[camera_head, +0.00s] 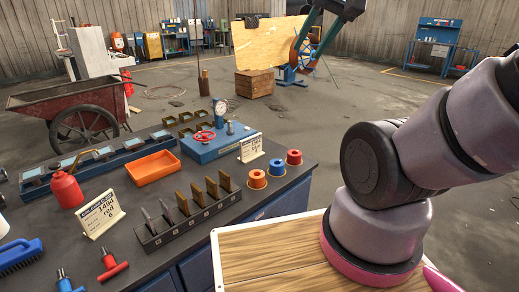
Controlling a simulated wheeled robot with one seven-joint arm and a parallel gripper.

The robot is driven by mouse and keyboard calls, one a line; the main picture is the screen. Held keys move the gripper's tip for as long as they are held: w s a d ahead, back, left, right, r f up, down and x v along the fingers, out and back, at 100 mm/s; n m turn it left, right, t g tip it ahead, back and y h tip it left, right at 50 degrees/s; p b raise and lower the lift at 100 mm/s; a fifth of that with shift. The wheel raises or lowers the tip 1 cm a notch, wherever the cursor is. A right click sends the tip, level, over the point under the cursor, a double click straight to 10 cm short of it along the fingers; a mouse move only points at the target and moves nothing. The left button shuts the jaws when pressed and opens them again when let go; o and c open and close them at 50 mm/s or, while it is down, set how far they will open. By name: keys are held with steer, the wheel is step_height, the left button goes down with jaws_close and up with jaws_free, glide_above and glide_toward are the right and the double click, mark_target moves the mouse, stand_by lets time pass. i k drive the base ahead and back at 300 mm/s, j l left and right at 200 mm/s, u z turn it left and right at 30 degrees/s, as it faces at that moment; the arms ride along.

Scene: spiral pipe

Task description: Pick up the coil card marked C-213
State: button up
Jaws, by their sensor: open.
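No marking C-213 is legible in the head view. A black slotted rack (190,222) on the dark workbench holds several upright brown plates (211,190) and thin grey pieces (150,219) at its left end. Whether these are the coil cards I cannot tell.
On the bench (222,232) are an orange tray (153,168), a red bottle (66,189), the blue gauge unit (212,147), orange and blue spools (257,179) and a blue brush (20,256). A wood-topped surface (262,252) lies front right, below my arm. A red cart (75,109) stands behind.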

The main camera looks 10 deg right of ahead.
mark_target(251, 148)
steer(key=i+l+u, duration=0.2)
steer(key=l, duration=0.25)
steer(key=l+u, duration=0.15)
steer(key=l, duration=0.35)
steer(key=i+l+u, duration=0.25)
steer(key=l, duration=0.35)
steer(key=l+u, duration=0.25)
steer(key=l, duration=0.4)
steer(key=i+l+u, duration=0.2)
steer(key=l, duration=0.45)
steer(key=k, duration=0.1)
